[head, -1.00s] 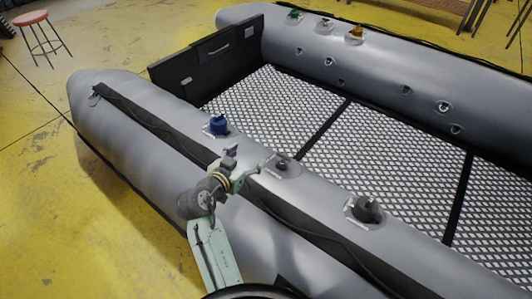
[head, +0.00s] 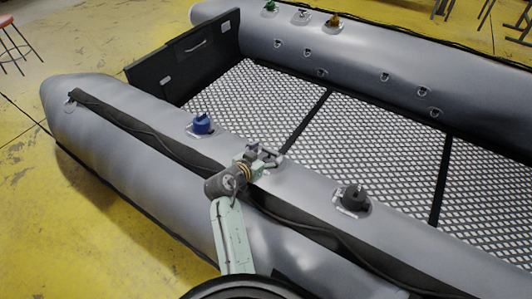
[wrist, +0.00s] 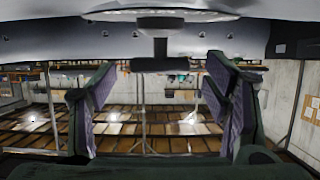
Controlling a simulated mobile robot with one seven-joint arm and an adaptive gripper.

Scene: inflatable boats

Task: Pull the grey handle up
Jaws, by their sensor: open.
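In the wrist view a T-shaped grey handle (wrist: 160,64) hangs from a pale round base, since the boat's tube is at the top of that picture. My gripper (wrist: 158,88) is open, with one finger on each side of the handle's line; no contact is visible, and I cannot tell how deep the handle sits between them. In the head view my gripper (head: 268,160) is at the fitting on top of the near tube, between the blue knob and the dark knob. It mostly hides that fitting.
The near grey tube (head: 130,105) carries a blue knob (head: 202,124) to the left and a dark knob (head: 353,198) to the right. Green (head: 270,6), pale (head: 301,17) and gold (head: 333,22) knobs stand on the far tube. A stool (head: 12,45) is at far left.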

